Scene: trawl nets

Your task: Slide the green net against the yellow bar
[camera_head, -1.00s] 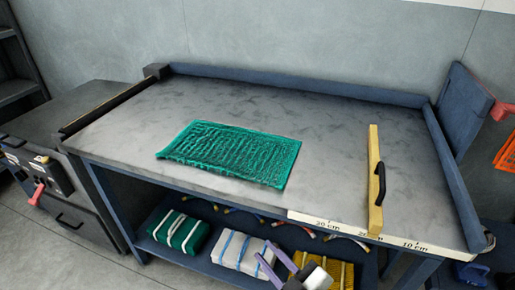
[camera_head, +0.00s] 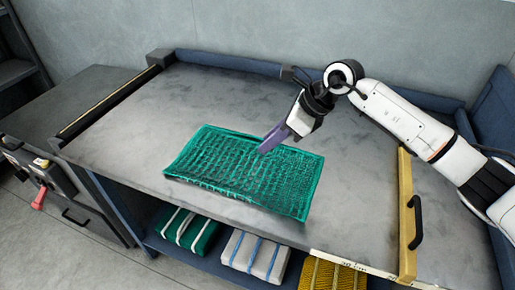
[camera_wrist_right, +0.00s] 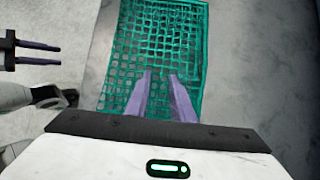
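The green net (camera_head: 235,180) lies flat on the grey table, left of the yellow bar (camera_head: 405,215). The bar stands upright near the right side of the table and has a black handle. My right gripper (camera_head: 268,148) points down over the net's far edge. In the right wrist view, its two purple fingers (camera_wrist_right: 160,75) are apart with the net (camera_wrist_right: 150,40) showing between them. I cannot tell whether they touch the net. My left gripper (camera_wrist_right: 57,55) shows at the left of that view, with its fingers apart and empty; it is outside the head view.
The table (camera_head: 360,205) is bare between net and bar. A scale strip (camera_head: 350,264) runs along its front edge. A blue rim (camera_head: 230,62) closes the back. Folded green (camera_head: 187,232), white (camera_head: 255,253) and yellow nets (camera_head: 330,274) lie on the shelf below.

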